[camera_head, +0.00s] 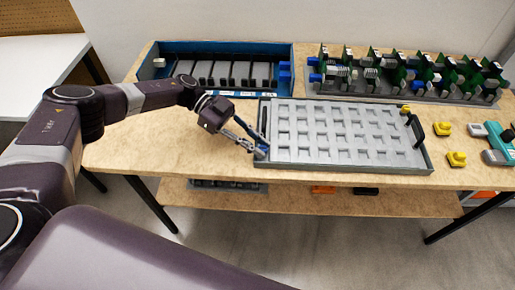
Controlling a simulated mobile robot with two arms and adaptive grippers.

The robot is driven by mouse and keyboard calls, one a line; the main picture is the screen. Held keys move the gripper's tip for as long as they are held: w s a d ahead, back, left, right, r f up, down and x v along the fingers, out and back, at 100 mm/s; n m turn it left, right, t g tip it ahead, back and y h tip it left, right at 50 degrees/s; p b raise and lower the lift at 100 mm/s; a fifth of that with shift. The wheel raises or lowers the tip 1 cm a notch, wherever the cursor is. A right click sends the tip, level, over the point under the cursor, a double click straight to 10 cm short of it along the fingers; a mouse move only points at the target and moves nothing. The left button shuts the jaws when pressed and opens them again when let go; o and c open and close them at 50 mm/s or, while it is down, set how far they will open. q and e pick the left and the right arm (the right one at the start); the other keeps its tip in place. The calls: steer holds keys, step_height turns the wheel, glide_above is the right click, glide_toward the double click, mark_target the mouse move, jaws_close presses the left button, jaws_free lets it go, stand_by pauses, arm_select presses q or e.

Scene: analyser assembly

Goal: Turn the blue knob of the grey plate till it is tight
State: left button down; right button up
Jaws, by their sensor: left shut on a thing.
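The grey plate (345,169), a tray-like plate with rows of square recesses, lies on the wooden table. My left gripper (260,150) is at the plate's left edge, near its front left corner. It is shut on the blue knob (262,151), which shows only as a small blue patch between and beside the fingers. The rest of the knob is hidden by the fingers. I cannot tell how far the knob is turned. My right gripper is not in view.
A blue-framed rack (158,73) with dark slots stands behind, at the back left. A grey tray (400,98) with several green boards stands at the back right. Yellow pieces (456,158) and a teal tool (496,157) lie on the right. The table's front left is clear.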

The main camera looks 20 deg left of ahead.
arm_select(q)
steer(key=shift+r, duration=0.1)
stand_by(0.3)
steer(key=c, duration=2)
jaws_free()
steer(key=shift+c, duration=0.2)
steer(key=v, duration=1.2)
